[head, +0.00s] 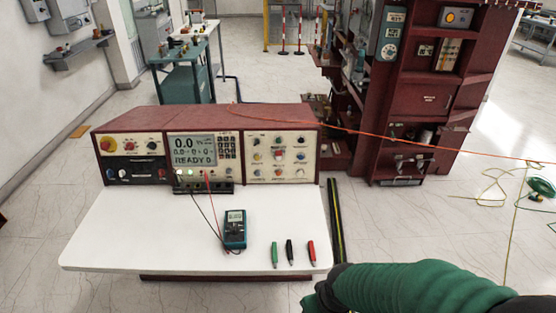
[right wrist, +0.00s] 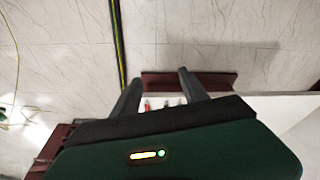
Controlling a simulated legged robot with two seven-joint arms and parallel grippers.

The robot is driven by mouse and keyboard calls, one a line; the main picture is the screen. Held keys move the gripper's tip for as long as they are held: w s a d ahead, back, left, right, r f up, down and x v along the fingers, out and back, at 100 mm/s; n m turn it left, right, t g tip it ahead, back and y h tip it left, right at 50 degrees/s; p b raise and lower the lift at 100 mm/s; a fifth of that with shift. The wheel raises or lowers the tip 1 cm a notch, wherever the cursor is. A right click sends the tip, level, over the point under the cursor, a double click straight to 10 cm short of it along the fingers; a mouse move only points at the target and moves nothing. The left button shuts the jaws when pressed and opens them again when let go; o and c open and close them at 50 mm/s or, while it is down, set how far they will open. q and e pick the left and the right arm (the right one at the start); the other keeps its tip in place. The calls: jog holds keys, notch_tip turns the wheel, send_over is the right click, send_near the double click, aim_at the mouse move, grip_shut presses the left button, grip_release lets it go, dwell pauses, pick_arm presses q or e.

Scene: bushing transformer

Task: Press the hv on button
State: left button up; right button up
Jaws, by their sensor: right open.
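A dark red control console (head: 270,114) stands at the back of a white desk. Its screen (head: 192,149) shows "0.0" and "READY". The right panel (head: 267,168) carries several small knobs and buttons, some red or yellow. The left panel has a red round button (head: 106,144) on yellow. Small green lights (head: 190,172) glow below the screen. The labels are too small to read, so I cannot tell which is the hv on button. My right gripper (right wrist: 157,82) is open and empty in the right wrist view, away from the console. My left gripper is not in view.
The white desk (head: 130,230) holds a blue meter (head: 235,229) with leads and green, black and red clips (head: 290,251). A tall red cabinet (head: 425,100) stands behind right. An orange cable (head: 400,140) crosses to the right.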

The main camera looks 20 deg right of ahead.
jog(key=shift+d, duration=0.25)
jog(key=c, duration=0.7)
grip_shut()
jog(key=shift+a, duration=0.1)
